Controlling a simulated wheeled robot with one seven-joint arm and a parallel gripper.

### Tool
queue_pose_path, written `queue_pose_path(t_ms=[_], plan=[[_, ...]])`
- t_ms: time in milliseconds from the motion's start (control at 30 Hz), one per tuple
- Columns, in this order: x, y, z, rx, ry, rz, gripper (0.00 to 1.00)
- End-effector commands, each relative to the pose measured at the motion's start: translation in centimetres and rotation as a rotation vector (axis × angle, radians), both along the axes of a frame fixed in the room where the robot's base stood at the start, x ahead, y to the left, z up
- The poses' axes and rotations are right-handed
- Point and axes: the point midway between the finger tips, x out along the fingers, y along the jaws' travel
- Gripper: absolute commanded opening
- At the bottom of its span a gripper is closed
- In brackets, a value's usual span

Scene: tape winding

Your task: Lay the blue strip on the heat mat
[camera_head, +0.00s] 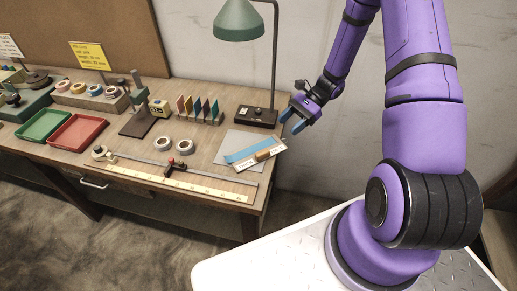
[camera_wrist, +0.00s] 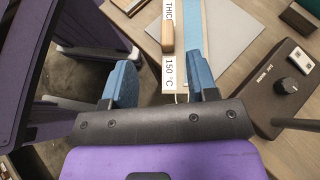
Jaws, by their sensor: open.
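The blue strip (camera_head: 240,156) lies flat across a plain grey sheet (camera_head: 243,138) at the right end of the bench; the sheet looks like the heat mat. In the wrist view the strip (camera_wrist: 191,18) runs along the left side of the grey sheet (camera_wrist: 228,25), and its near end is hidden behind my right finger. My gripper (camera_head: 292,121) hovers beyond the bench's right edge, up and right of the strip. In the wrist view its blue fingers (camera_wrist: 163,84) are apart with nothing held between them.
A white card (camera_wrist: 168,70) reading "THICK" and "150 °C" lies beside the strip, with a small wooden block (camera_head: 263,155) on it. The lamp (camera_head: 256,115) stands close behind the sheet. A ruler (camera_head: 180,183) lies along the front; tape rolls (camera_head: 176,145) sit left.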

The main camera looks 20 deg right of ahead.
Motion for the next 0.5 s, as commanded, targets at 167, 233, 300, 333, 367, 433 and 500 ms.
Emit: queue_pose_path(t_ms=[167, 233, 300, 333, 367, 433, 500], plan=[[-0.1, -0.1, -3.2, 0.054, 0.068, -0.073, 0.53], [-0.2, -0.2, -3.7, 0.063, 0.079, -0.086, 0.53], [-0.2, 0.0, -4.0, 0.068, 0.086, -0.093, 0.53], [-0.2, 0.1, -4.1, 0.069, 0.086, -0.095, 0.53], [-0.2, 0.2, -4.2, 0.070, 0.087, -0.095, 0.53], [-0.3, 0.8, -4.4, 0.070, 0.087, -0.094, 0.53], [-0.4, 1.6, -4.7, 0.070, 0.087, -0.092, 0.53]])
